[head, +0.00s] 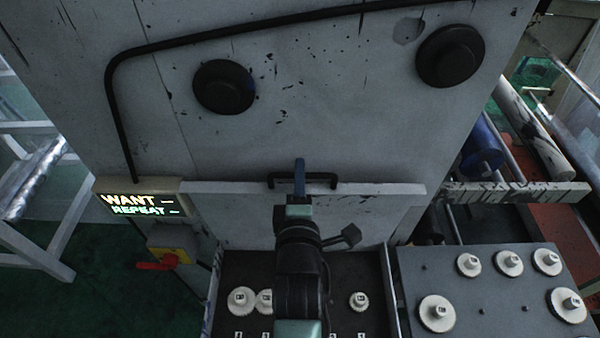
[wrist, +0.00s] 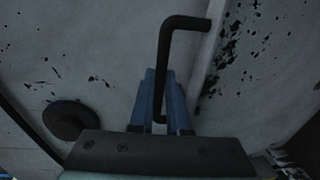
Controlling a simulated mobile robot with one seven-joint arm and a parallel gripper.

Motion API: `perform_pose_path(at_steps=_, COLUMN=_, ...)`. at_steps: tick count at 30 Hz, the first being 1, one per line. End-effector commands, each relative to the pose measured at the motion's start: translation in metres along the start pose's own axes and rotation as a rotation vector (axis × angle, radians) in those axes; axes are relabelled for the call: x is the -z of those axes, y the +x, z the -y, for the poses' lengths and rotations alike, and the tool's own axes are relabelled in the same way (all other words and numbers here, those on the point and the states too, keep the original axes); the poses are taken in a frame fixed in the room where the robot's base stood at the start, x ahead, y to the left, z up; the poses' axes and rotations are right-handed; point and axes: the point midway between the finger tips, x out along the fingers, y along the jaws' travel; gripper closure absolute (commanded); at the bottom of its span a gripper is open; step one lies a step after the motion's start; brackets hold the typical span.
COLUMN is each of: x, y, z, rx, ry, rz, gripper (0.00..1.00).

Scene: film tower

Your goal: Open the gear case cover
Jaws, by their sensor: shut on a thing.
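The gear case cover (head: 400,204) is a pale grey, scuffed panel below the machine's upper face, with a black bar handle (head: 322,176) near its top edge. My gripper (head: 299,165), with blue fingers, is shut on the handle, at about the middle of its bar in the head view. In the wrist view the handle (wrist: 164,62) runs between the blue fingers of my gripper (wrist: 158,85). Below the cover is a dark recess with white gears (head: 242,300); my arm hides the middle of it.
A lit sign (head: 140,206) reading "WANT" and "REPEAT" is at left, above a red-handled yellow switch (head: 165,258). A grey gear tray (head: 455,285) with several white gears stands at right. Black round knobs (head: 224,87) and a black pipe (head: 240,30) are above.

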Motion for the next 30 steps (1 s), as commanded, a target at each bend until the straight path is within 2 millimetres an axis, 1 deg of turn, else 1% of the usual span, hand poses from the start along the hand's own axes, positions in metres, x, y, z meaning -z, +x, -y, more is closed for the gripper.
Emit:
perform_pose_path(at_steps=20, x=0.000, y=-0.001, z=0.002, rx=-0.001, ry=0.000, rz=0.000, gripper=1.00)
perform_pose_path(at_steps=23, x=0.000, y=-0.009, z=0.009, rx=-0.022, ry=0.001, rz=0.000, gripper=1.00)
perform_pose_path(at_steps=27, x=0.001, y=-0.030, z=0.020, rx=-0.083, ry=0.001, rz=0.001, gripper=1.00)
perform_pose_path(at_steps=30, x=0.001, y=-0.043, z=0.023, rx=-0.125, ry=0.001, rz=0.002, gripper=1.00)
